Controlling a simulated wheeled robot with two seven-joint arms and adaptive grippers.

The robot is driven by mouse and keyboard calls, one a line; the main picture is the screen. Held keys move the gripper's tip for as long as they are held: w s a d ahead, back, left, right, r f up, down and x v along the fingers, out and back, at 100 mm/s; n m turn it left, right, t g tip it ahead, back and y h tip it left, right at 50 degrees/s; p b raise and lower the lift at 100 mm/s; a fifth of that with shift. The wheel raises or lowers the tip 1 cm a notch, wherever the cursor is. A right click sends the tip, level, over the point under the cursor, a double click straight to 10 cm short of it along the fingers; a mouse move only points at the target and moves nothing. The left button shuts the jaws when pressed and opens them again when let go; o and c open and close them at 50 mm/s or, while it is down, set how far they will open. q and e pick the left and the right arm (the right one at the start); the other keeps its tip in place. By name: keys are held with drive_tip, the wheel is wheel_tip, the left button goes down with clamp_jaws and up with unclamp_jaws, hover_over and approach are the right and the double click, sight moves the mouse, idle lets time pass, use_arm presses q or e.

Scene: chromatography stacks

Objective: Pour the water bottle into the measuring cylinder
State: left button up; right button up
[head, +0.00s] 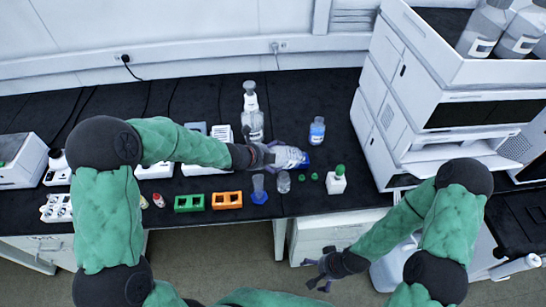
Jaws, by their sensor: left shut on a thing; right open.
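My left gripper (272,155) is shut on a clear bottle (289,157) held tipped on its side, pointing right above the bench. A blue piece (305,160) shows at the bottle's right end; I cannot tell whether it is the base of a cylinder mostly hidden there. A clear measuring cylinder (258,184) with a blue base stands upright below and left of the bottle, apart from it. Any water flow is too small to see. My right gripper (320,274) is open and empty, low in front of the bench.
A small clear beaker (283,182), green caps (301,177) and a green-capped white bottle (337,180) stand near the front edge. A blue-labelled bottle (317,131) and a tall clear bottle (252,120) stand behind. Green (189,203) and orange (227,200) racks lie left. Chromatography stacks (400,110) block the right.

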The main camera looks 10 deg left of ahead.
use_arm(q)
drive_tip(key=shift+w+t+h+b, duration=0.1)
drive_tip(key=shift+t+h+b, duration=0.2)
drive_tip(key=shift+b, duration=0.45)
drive_tip(key=shift+r, duration=0.1)
drive_tip(key=shift+b, duration=0.5)
drive_tip(key=shift+t+h+b, duration=0.3)
drive_tip(key=shift+t+b, duration=0.2)
drive_tip(key=shift+b, duration=0.45)
drive_tip(key=shift+f+b, duration=0.2)
drive_tip(key=shift+b, duration=0.75)
drive_tip(key=shift+t+h+b, duration=0.4)
drive_tip(key=shift+h+b, duration=0.1)
drive_tip(key=shift+b, duration=0.05)
